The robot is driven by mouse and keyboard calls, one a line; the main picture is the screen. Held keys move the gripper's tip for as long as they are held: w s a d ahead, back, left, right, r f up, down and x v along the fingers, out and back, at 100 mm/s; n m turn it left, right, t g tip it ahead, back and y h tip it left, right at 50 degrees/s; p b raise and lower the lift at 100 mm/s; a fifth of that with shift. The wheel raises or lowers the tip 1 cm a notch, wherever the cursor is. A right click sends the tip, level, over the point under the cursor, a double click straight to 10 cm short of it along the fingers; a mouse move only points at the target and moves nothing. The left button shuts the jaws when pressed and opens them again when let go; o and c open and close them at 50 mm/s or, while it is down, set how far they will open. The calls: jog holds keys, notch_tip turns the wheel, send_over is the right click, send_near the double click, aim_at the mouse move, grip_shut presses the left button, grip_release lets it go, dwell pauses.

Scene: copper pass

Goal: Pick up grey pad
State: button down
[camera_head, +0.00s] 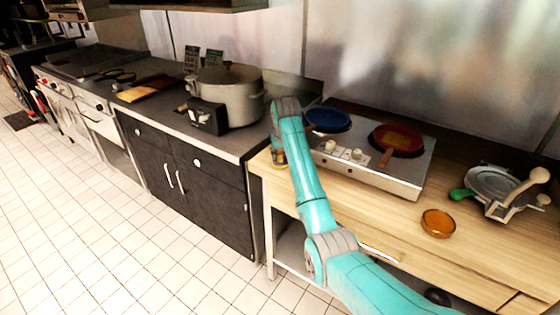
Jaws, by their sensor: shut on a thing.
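I cannot make out a grey pad anywhere in the head view. My teal and grey arm reaches from the bottom right up to the left end of the wooden table. It bends at a grey joint near the stove's left side, and its far end is turned down there.
A two-burner stove (376,178) holds a blue pan (328,119) and a red-brown pan (398,138). An amber dish (437,223) and a metal press (492,181) stand right on the wooden table (375,215). A large pot (232,98) stands on the dark counter at left. The tiled floor in front is clear.

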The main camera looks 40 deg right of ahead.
aim_at(280, 152)
notch_tip(280, 152, up, 10)
dwell(0.6)
jog(key=c, duration=1.5)
grip_release()
jog(key=c, duration=0.4)
